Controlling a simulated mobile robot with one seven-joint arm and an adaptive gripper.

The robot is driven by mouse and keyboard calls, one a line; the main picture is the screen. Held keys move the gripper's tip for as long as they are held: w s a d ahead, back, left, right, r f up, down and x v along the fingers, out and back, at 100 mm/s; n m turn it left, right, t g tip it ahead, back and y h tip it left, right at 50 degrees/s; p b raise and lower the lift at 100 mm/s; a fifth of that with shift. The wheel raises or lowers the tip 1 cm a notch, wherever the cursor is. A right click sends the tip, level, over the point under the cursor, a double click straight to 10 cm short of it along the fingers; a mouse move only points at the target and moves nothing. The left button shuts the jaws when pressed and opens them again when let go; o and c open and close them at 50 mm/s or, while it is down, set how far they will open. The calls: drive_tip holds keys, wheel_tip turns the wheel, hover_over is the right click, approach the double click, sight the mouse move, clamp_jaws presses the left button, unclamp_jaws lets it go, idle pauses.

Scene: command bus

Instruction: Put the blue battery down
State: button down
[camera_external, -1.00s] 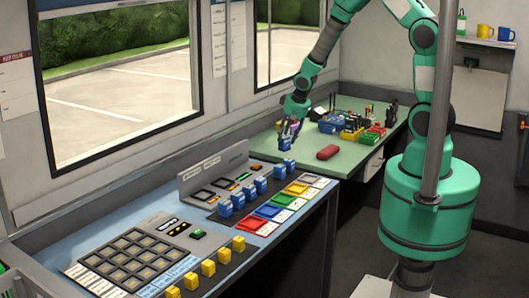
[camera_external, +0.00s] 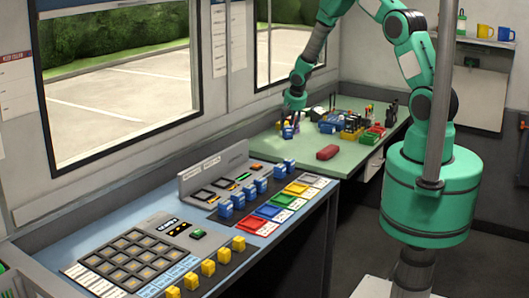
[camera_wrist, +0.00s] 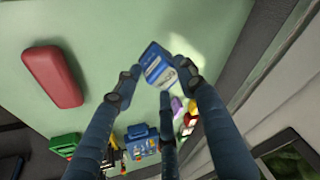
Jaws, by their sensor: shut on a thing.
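The blue battery (camera_external: 287,133) is held in my gripper (camera_external: 293,124) over the left part of the green table (camera_external: 272,151) in the external view. In the wrist view the battery (camera_wrist: 157,66) is a blue block with a pale label, between the fingertips of my gripper (camera_wrist: 158,80). The fingers are shut on it. Green tabletop shows around it. I cannot tell whether its underside touches the table.
A red case (camera_external: 327,152) lies nearby on the table. Blue, yellow, green and red boxes with tools (camera_external: 351,128) stand behind it to the right. Bare tabletop surrounds the red case.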

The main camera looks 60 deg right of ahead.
drive_tip(key=shift+m, duration=0.6)
drive_tip(key=d, duration=0.1)
drive_tip(key=d+f, duration=0.1)
drive_tip(key=d, duration=0.1)
drive_tip(key=w+d+p, duration=0.1)
drive_tip(key=d, duration=0.1)
drive_tip(key=shift+w+d+f, duration=0.1)
drive_tip(key=shift+d+f, duration=0.1)
drive_tip(key=shift+f, duration=0.05)
drive_tip(key=shift+w, duration=0.1)
drive_tip(key=p, duration=0.3)
hover_over(275, 139)
drive_tip(key=shift+x, duration=0.75)
drive_tip(key=shift+f, duration=0.1)
drive_tip(key=shift+f, duration=1.7)
drive_tip(key=shift+f, duration=0.1)
drive_tip(key=c, duration=1)
unclamp_jaws()
drive_tip(key=shift+c, duration=0.2)
